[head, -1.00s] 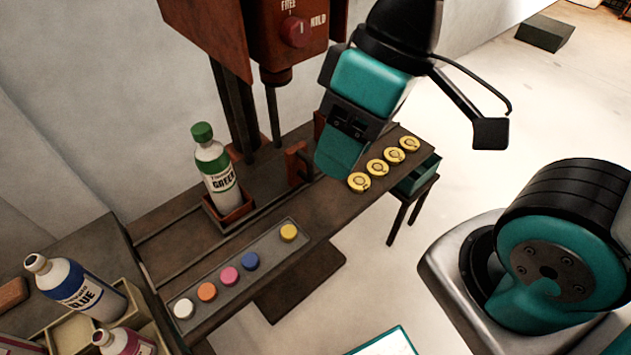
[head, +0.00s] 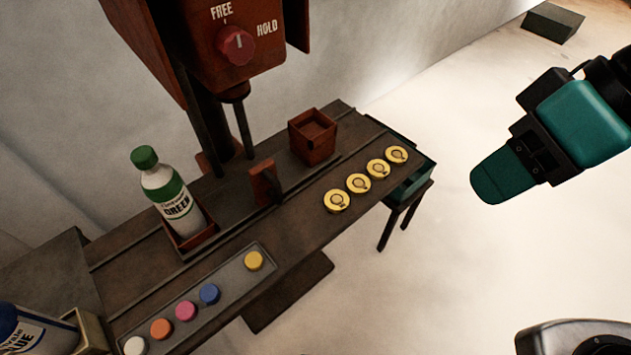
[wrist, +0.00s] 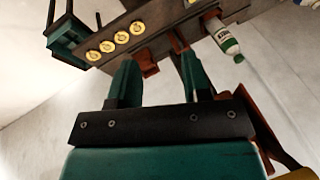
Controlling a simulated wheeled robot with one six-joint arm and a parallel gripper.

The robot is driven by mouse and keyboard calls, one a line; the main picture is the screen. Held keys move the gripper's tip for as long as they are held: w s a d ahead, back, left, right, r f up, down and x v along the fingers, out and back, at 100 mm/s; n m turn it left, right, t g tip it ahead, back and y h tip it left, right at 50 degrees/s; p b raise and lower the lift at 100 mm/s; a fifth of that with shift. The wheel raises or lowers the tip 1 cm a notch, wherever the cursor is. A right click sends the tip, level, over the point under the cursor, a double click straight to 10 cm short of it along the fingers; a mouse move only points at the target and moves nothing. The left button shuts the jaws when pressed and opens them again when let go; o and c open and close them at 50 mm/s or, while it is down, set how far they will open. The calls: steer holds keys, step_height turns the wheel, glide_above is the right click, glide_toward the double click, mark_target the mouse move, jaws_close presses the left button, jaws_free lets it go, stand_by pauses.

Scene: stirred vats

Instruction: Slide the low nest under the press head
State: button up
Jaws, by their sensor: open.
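The low nest (head: 192,243) is a shallow red-brown tray on the bench, left of the press rod. A white bottle with a green cap (head: 166,193) leans in it. A taller red-brown box nest (head: 313,138) stands empty to the right, and an upright red-brown handle (head: 263,185) stands between the two. The press head (head: 215,60) hangs above, its rod (head: 243,128) coming down between the nests. My gripper (head: 485,188) is off the bench to the right, clear of everything. The wrist view shows its two fingers (wrist: 155,72) apart and empty.
Several yellow discs (head: 358,183) lie along the bench's front right. A grey tray (head: 200,300) holds several coloured caps at the front left. The press carries a red knob (head: 238,44) between FREE and HOLD labels. A teal bin (head: 412,180) sits at the bench's right end.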

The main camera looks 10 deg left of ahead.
steer(key=w+a+f+n+t+y+b, duration=0.1)
steer(key=w+a+f+y+b, duration=0.15)
steer(key=f+b, duration=0.45)
steer(key=w+a+f+n+t+y+b, duration=0.1)
steer(key=w+a+f+t+b, duration=0.1)
steer(key=a+f+b, duration=0.35)
steer(key=n+t+y+b, duration=0.3)
steer(key=y, duration=0.1)
glide_toward(281, 194)
steer(key=p+x, duration=0.2)
steer(key=x, duration=0.8)
steer(key=shift+w+a+f, duration=0.1)
steer(key=shift+w+a, duration=0.05)
steer(key=shift+a, duration=0.2)
steer(key=shift+c, duration=0.4)
jaws_close()
